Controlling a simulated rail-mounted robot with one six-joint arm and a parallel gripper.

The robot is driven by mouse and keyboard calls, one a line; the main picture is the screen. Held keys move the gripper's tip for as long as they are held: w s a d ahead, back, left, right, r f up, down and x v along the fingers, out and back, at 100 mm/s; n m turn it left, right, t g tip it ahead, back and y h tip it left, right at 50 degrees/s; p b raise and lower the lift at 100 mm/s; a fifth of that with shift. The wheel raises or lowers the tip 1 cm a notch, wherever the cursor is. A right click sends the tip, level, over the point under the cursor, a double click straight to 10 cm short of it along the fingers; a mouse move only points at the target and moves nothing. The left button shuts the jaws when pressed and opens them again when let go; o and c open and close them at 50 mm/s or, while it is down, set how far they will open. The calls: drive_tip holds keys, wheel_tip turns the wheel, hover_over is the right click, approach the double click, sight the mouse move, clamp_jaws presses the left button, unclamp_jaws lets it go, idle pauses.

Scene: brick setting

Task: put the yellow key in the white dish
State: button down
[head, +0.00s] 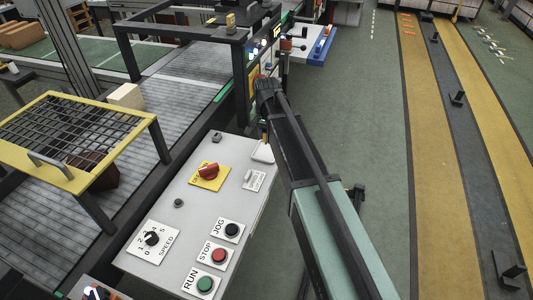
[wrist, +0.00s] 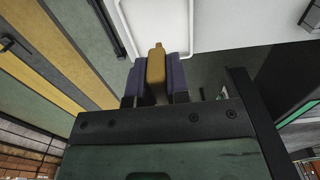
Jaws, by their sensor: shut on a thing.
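My gripper (wrist: 156,80) is shut on the yellow key (wrist: 156,62), which sits between its two dark purple fingers. The key's tip points towards the white dish (wrist: 140,25), whose raised rim shows behind it in the wrist view. In the head view the white dish (head: 262,153) stands at the far right edge of the grey control panel, partly hidden by my arm. My gripper is at that dish in the head view, mostly hidden by the arm. I cannot tell whether the key touches the dish.
A conveyor with a yellow-framed mesh guard (head: 75,135) lies to the left. A dark frame (head: 243,85) rises behind the panel. Open floor lies to the right.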

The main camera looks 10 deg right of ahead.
sight(266, 143)
wheel_tip(266, 143, down, 4)
drive_tip(key=b, duration=0.4)
drive_tip(key=shift+f, duration=0.25)
drive_tip(key=shift+r, duration=0.3)
drive_tip(key=shift+f+b, duration=0.3)
drive_tip(key=c, duration=1.1)
unclamp_jaws()
drive_tip(key=shift+r, duration=0.1)
wheel_tip(266, 143, up, 13)
drive_tip(key=p, duration=1.3)
drive_tip(key=s+n, duration=0.6)
drive_tip(key=s, duration=1.7)
drive_tip(key=shift+s+f, duration=0.3)
